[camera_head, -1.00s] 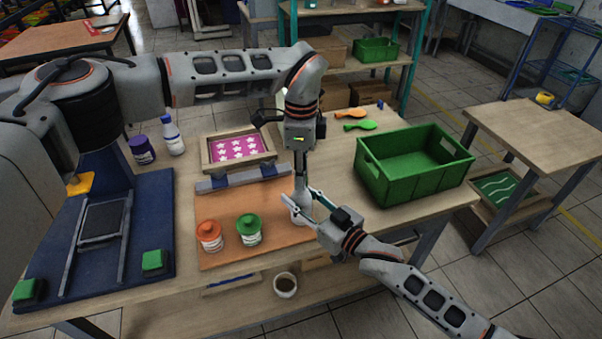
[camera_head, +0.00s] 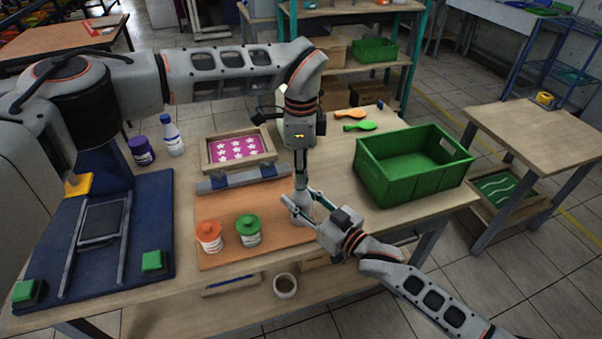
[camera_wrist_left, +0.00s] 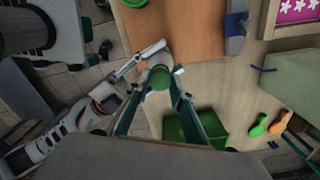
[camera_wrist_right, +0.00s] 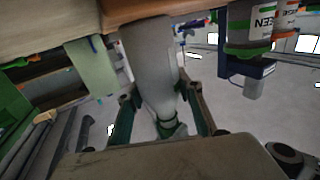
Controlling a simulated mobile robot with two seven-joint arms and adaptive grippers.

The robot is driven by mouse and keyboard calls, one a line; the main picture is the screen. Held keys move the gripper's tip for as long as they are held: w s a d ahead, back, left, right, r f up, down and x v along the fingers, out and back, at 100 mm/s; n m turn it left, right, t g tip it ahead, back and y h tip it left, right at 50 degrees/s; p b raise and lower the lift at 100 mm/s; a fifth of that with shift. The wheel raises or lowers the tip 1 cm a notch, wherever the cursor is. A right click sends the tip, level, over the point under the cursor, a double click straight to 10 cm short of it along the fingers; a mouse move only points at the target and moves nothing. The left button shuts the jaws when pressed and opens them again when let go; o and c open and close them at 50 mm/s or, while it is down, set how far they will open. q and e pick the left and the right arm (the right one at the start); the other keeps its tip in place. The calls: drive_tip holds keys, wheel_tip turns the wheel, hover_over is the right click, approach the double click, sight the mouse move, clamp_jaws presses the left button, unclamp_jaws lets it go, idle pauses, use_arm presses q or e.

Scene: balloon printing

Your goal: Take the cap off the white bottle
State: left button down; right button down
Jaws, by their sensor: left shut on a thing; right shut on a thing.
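The white bottle (camera_head: 301,214) stands at the right end of the orange-brown mat (camera_head: 222,258), largely hidden by my grippers. My right gripper (camera_head: 303,203) is shut on the bottle's body from the front right. The body also shows between its fingers in the right wrist view (camera_wrist_right: 150,70), with a narrow green part below. My left gripper (camera_head: 301,184) points straight down from above, its fingers shut on the bottle's cap. The green cap (camera_wrist_left: 160,77) shows near these fingers in the left wrist view. I cannot tell whether it is loosened.
Orange-capped (camera_head: 209,237) and green-capped (camera_head: 248,231) jars stand left of the bottle. A framed star-pattern screen (camera_head: 210,164) lies behind. A green crate (camera_head: 398,190) stands to the right, with green (camera_head: 360,126) and orange (camera_head: 350,114) balloons beyond it.

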use_arm(q)
drive_tip(key=shift+r, duration=0.65)
drive_tip(key=shift+r, duration=2.05)
use_arm(e)
drive_tip(key=c, duration=1.3)
unclamp_jaws()
